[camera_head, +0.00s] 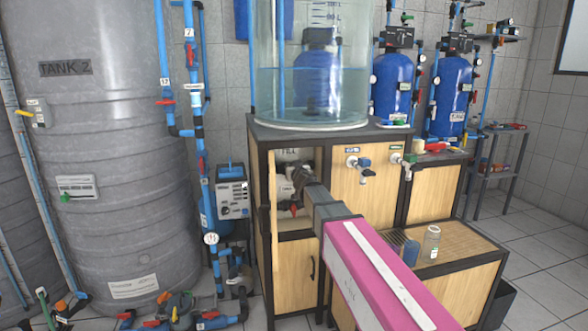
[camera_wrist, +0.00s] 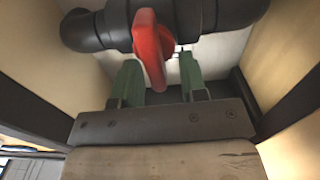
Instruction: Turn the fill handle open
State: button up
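The red fill handle (camera_wrist: 150,48) sits on a dark grey pipe valve (camera_wrist: 103,28) in the wrist view. It points down toward my gripper, slightly tilted. My gripper (camera_wrist: 160,78) is open, with one green finger on each side of the handle's lower end. Gaps show between the handle and both fingers. In the head view my pink arm reaches into the open cabinet bay (camera_head: 263,185) under the glass tank. There a small piece of red handle (camera_head: 293,209) shows beside my gripper (camera_head: 298,190), which hides much of the valve.
Wooden cabinet walls (camera_wrist: 282,32) and dark frame bars close in on both sides of my gripper. In the head view, two taps (camera_head: 365,170) stick out from the panel to the right. A glass jar (camera_head: 431,243) stands on the low bench.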

grip_shut()
jog(key=shift+a+n, duration=0.1)
jog(key=shift+n, duration=0.3)
jog(key=shift+s+a+f+n, duration=0.15)
jog(key=shift+a+f+n, duration=0.3)
jog(key=shift+n, duration=2.4)
jog(key=shift+s+a+f+n, duration=0.1)
jog(key=shift+a+f+n, duration=0.3)
jog(key=shift+n, duration=2.5)
jog(key=shift+s+a+f+n, duration=0.15)
jog(key=shift+a+f+n, duration=0.3)
jog(key=shift+n, duration=2.4)
jog(key=shift+d+f, duration=0.1)
